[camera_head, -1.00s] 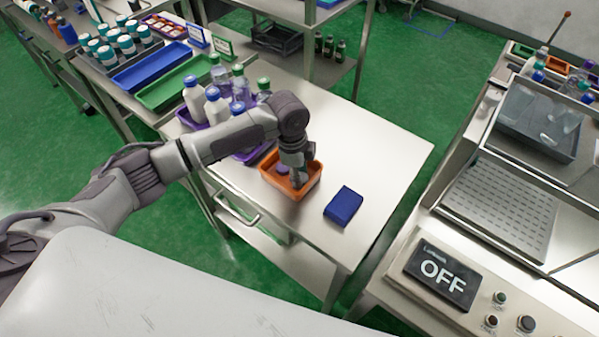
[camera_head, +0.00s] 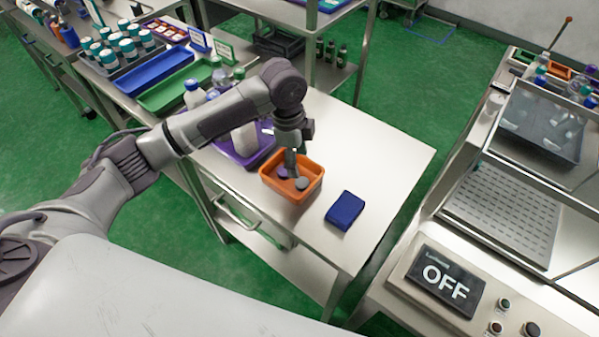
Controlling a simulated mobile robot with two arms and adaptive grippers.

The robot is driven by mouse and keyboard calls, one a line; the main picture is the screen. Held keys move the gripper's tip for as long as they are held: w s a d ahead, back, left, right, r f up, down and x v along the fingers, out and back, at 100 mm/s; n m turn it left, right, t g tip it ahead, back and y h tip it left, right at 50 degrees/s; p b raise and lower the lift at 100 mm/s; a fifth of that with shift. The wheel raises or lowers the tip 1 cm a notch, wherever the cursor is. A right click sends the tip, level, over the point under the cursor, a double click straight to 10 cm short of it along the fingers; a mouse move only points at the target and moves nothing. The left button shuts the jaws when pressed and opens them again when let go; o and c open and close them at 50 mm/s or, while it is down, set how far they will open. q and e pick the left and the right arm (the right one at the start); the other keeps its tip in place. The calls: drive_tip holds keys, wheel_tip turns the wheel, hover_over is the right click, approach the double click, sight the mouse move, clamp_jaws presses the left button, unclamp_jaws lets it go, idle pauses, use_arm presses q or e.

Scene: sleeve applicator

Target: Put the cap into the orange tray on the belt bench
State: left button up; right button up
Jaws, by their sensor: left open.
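The orange tray (camera_head: 309,178) sits on the belt bench (camera_head: 375,150). A purple round cap (camera_head: 282,172) lies inside it at the left, and a greyish round cap (camera_head: 302,184) lies inside it more to the right. My left gripper (camera_head: 291,172) points down over the tray. Its fingers are open, with the tips just above or inside the tray; I cannot tell exactly how high. The greyish cap appears apart from the fingers. My right gripper is out of view.
A dark blue box (camera_head: 345,210) lies on the bench to the right of the orange tray. Behind my arm stand a purple tray (camera_head: 247,157) and bottles (camera_head: 196,92). The right half of the bench is clear. A machine with an OFF display (camera_head: 445,280) stands at the right.

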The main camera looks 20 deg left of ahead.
use_arm(q)
drive_tip(key=shift+a+r, duration=0.15)
drive_tip(key=shift+r, duration=0.95)
drive_tip(key=shift+a+r, duration=0.1)
drive_tip(key=shift+r, duration=1)
